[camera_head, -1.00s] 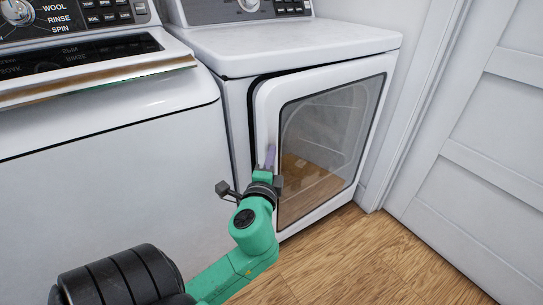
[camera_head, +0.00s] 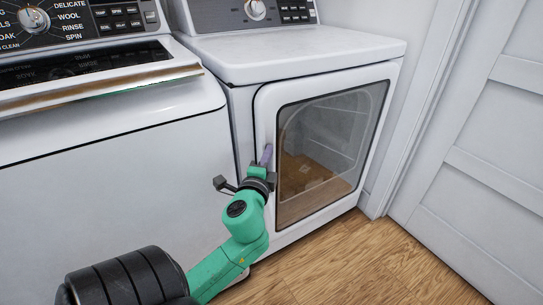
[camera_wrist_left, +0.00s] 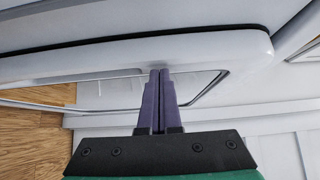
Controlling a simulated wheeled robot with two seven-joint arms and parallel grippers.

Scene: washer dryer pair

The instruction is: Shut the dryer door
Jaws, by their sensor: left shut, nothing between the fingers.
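The dryer (camera_head: 300,55) is the white machine on the right. Its door (camera_head: 262,112) has a white frame around a dark glass window (camera_head: 335,140). The door lies close against the dryer front; I cannot tell if it is latched. My left gripper (camera_head: 266,153) is shut and empty, its purple fingertips at the left part of the door frame. In the left wrist view the shut fingers (camera_wrist_left: 157,75) meet the white door edge (camera_wrist_left: 215,50) and seem to touch it. A dark gap line (camera_wrist_left: 150,35) runs beyond the door edge. My right gripper is not in view.
The white washer (camera_head: 110,160) stands close on the left of the dryer, beside my left arm. A white panelled door (camera_head: 480,150) and its frame are on the right. The wood floor (camera_head: 350,265) in front is clear.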

